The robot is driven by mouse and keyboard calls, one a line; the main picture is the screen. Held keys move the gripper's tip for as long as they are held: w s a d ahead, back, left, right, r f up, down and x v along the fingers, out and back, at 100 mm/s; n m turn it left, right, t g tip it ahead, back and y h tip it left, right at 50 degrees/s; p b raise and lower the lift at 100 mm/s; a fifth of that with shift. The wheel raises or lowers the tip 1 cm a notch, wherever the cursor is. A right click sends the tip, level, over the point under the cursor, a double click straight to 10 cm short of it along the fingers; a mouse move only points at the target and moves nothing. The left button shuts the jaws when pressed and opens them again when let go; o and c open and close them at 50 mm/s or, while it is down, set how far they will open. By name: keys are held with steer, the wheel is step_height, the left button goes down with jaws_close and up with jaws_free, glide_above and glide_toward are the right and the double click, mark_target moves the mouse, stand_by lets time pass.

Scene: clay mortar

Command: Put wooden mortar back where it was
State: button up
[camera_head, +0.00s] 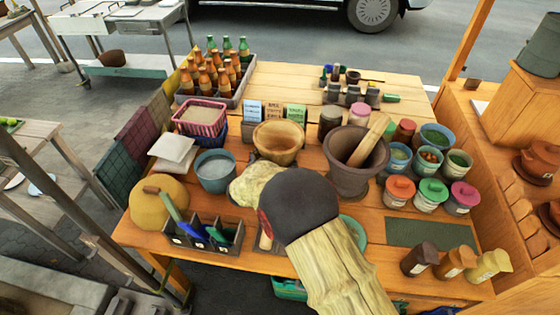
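A light wooden piece shaped like a pestle (372,139) leans in the dark clay mortar (353,176) at the table's centre right. Its upper end points up and to the right, and its lower end is hidden inside the mortar. The clay mortar stands upright. A round wooden bowl (279,142) stands to the left of it, apart from it. I cannot make out my gripper or its fingers anywhere in the view.
A large dark rounded shape with a pale wood-grained length below it covers the front middle; I cannot tell what it is. Lidded pots (400,190) stand right of the mortar. A dark green mat (411,232) is bare. Bottles (454,263) stand at the front right edge.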

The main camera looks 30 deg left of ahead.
steer(key=shift+w+a+f, duration=0.35)
steer(key=shift+f+b, duration=1.05)
steer(key=shift+f, duration=0.4)
steer(key=shift+f, duration=0.1)
steer(key=o, duration=1.8)
steer(key=shift+f, duration=0.2)
steer(key=shift+r, duration=0.15)
steer(key=shift+s+r, duration=0.15)
steer(key=shift+s, duration=0.25)
steer(key=p+v, duration=0.2)
steer(key=v, duration=0.4)
steer(key=shift+r, duration=0.15)
steer(key=shift+s+p, duration=0.35)
